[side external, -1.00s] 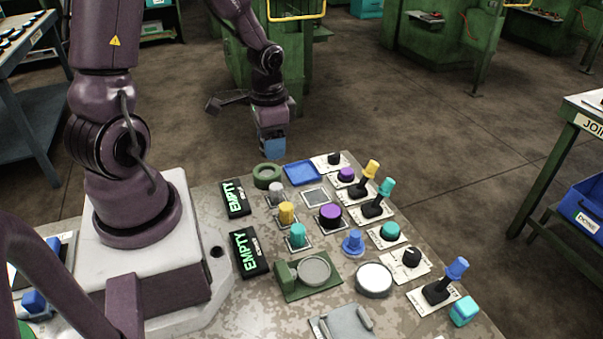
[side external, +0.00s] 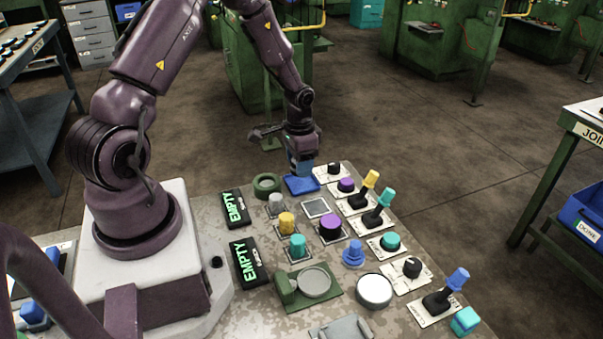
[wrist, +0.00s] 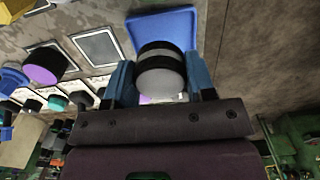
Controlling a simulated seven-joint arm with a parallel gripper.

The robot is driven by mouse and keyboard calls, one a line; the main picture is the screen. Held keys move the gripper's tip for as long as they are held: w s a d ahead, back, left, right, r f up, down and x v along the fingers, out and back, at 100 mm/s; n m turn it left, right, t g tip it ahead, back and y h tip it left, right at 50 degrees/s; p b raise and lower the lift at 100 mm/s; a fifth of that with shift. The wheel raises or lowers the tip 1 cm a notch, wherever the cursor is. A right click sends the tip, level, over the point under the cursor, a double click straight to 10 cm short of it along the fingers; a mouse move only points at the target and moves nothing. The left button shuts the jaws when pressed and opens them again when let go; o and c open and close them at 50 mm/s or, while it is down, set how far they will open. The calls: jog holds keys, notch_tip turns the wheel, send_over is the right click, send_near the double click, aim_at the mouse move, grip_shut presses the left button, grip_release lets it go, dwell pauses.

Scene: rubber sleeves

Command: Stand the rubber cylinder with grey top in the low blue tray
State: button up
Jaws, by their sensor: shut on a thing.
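The low blue tray (side external: 300,187) lies at the far edge of the table; in the wrist view it (wrist: 182,22) shows behind the held cylinder. My gripper (side external: 302,168) is over the tray, pointing down. In the wrist view my gripper's blue fingers (wrist: 160,82) are shut on the rubber cylinder (wrist: 161,72), one on each side. The cylinder has a pale grey top facing the camera and dark sides with a grey band. In the side view the fingers hide it. I cannot tell whether its base touches the tray floor.
Bare floor is beyond the table.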

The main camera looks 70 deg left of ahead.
aim_at(301, 183)
jog(key=shift+w+a+f, duration=0.1)
jog(key=shift+w+f, duration=0.1)
jog(key=shift+f, duration=0.1)
jog(key=shift+w+a+f, duration=0.1)
jog(key=shift+f, duration=1.55)
jog(key=o, duration=1)
jog(key=shift+f, duration=0.15)
jog(key=shift+c, duration=0.2)
jog(key=shift+o, duration=0.2)
notch_tip(301, 183, up, 12)
jog(key=shift+r, duration=0.2)
jog(key=d+r+t+y, duration=0.1)
jog(key=d+r, duration=0.5)
jog(key=r, duration=0.4)
jog(key=s+d+r+t+h, duration=0.1)
jog(key=s+d+r+t, duration=0.3)
jog(key=s+d+r, duration=0.7)
jog(key=s+d, duration=0.2)
jog(key=s, duration=0.1)
jog(key=shift+s+d+r+t, duration=0.3)
jog(key=shift+d+r, duration=0.05)
jog(key=shift+r, duration=0.05)
